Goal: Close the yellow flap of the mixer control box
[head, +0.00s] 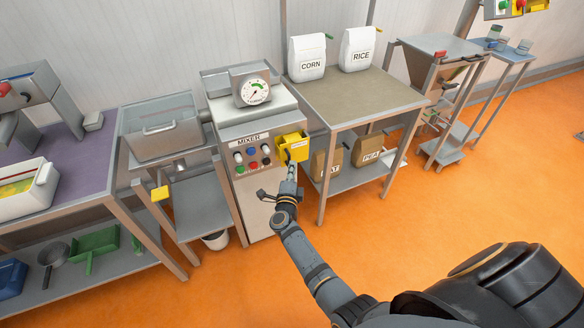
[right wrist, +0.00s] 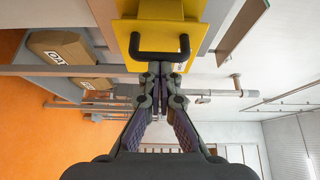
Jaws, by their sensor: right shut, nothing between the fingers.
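The mixer control box (head: 247,153) has a MIXER label, several coloured knobs and buttons, and a dial gauge on top. Its yellow flap (head: 298,152) is at the right of the panel and stands out from it; how far it is open is hard to tell. In the right wrist view the yellow flap (right wrist: 128,40) fills the top middle, with a black bar handle (right wrist: 160,56) on it. My right gripper (head: 291,172) is just below the flap, shut and empty. Its fingertips (right wrist: 160,68) are together at the handle; contact is unclear. My left gripper is out of view.
A table (head: 345,97) with CORN (head: 307,58) and RICE (head: 357,49) bags stands right of the mixer, with brown bags on its lower shelf. A metal bin (head: 163,130) stands on the left. The orange floor (head: 420,215) in front is clear.

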